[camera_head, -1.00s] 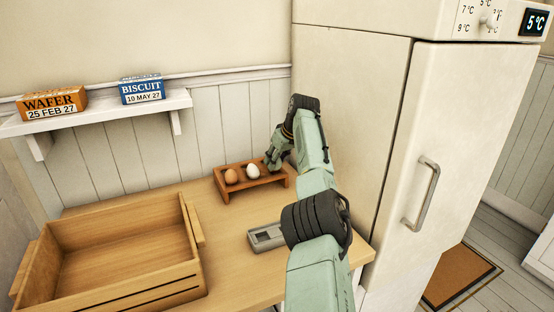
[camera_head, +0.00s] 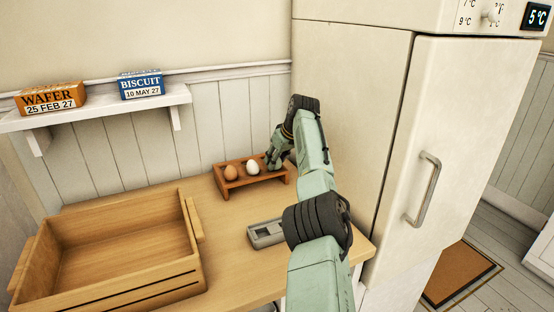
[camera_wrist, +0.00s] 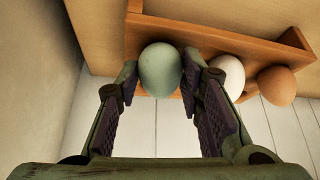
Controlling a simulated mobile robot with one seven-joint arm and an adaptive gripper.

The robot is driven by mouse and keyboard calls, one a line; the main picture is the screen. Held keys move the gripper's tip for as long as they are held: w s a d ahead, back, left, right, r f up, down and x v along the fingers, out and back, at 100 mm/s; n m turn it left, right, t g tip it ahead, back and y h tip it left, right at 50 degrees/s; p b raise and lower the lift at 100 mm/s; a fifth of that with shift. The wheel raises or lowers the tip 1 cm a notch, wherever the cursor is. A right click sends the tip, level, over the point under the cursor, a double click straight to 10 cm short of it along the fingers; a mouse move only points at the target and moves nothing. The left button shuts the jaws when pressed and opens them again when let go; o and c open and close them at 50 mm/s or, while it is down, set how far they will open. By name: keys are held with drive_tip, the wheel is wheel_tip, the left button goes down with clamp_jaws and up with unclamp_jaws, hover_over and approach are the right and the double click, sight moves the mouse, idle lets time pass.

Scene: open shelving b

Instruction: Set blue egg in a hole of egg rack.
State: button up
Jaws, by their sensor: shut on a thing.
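The blue egg, pale blue-green, shows in the wrist view (camera_wrist: 160,69). My gripper (camera_wrist: 158,85) is shut on it, one finger at each side. The egg is over the free end of the wooden egg rack (camera_head: 232,188), beside the white egg (camera_head: 252,167). I cannot tell whether it is seated in a hole, as the hole is hidden behind it. A brown egg (camera_head: 231,173) sits in the rack beyond the white one. In the head view my gripper (camera_head: 272,165) is at the rack's right end and the blue egg is hidden.
A wooden crate (camera_head: 190,235) stands at the left of the table, and a small grey tray (camera_head: 262,235) lies near my arm. A tall fridge (camera_head: 350,90) is close on the right. A wall shelf (camera_head: 100,110) holds a wafer box (camera_head: 52,99) and a biscuit box (camera_head: 141,84).

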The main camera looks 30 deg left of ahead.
drive_tip(key=o, duration=0.8)
